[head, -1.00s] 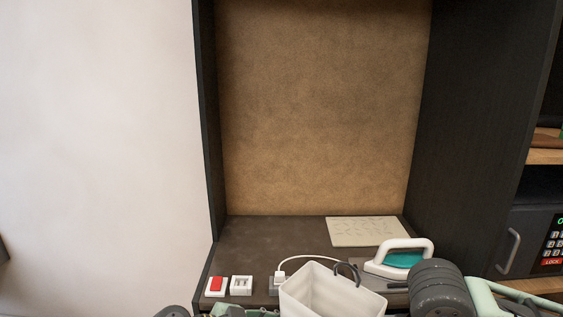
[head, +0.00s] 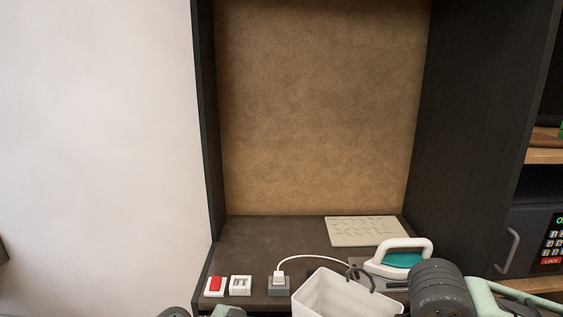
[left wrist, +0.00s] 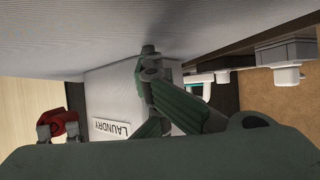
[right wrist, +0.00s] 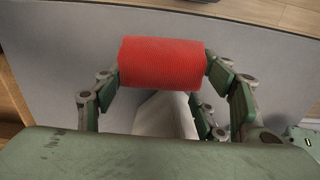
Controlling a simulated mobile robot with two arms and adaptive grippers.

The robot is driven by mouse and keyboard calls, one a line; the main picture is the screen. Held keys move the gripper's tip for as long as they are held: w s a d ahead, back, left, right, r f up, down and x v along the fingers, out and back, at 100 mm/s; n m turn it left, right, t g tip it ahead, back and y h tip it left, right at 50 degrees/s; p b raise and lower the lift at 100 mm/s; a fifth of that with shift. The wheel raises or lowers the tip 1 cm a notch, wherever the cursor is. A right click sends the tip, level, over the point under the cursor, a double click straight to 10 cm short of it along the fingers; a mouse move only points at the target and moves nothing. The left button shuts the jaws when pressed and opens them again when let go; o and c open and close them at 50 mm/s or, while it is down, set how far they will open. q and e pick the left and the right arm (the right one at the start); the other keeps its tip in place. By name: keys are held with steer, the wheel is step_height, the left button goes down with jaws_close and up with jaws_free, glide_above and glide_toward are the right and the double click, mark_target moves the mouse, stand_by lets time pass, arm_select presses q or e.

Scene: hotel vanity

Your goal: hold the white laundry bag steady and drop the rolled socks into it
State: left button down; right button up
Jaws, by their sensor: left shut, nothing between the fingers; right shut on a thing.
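The white laundry bag (head: 352,303) stands open-topped at the bottom of the head view, with a dark handle loop at its rim. Its printed label shows in the left wrist view (left wrist: 112,85). The red rolled socks (right wrist: 160,64) are gripped across their ends by my right gripper (right wrist: 164,68), above the bag in the right wrist view. They also show as a red patch in the left wrist view (left wrist: 66,122). My left gripper (left wrist: 150,65) is shut and empty, in front of the bag from its camera; I cannot tell whether it touches the bag.
On the dark vanity top (head: 262,240) are a red switch (head: 215,286), a white socket block (head: 240,285), a plug (head: 278,282) with a white cord, an iron (head: 402,257) and a pale patterned board (head: 364,231). A dark cabinet with a keypad is at right.

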arm_select(q)
steer(key=c, duration=2.5)
jaws_free()
steer(key=shift+s+a+f, duration=0.2)
steer(key=o, duration=0.8)
steer(key=shift+w+d+f, duration=0.1)
steer(key=shift+w+d, duration=0.05)
steer(key=shift+w, duration=0.05)
steer(key=o, duration=0.7)
steer(key=shift+w, duration=0.1)
steer(key=shift+r, duration=0.2)
steer(key=shift+o, duration=0.8)
steer(key=shift+r, duration=0.1)
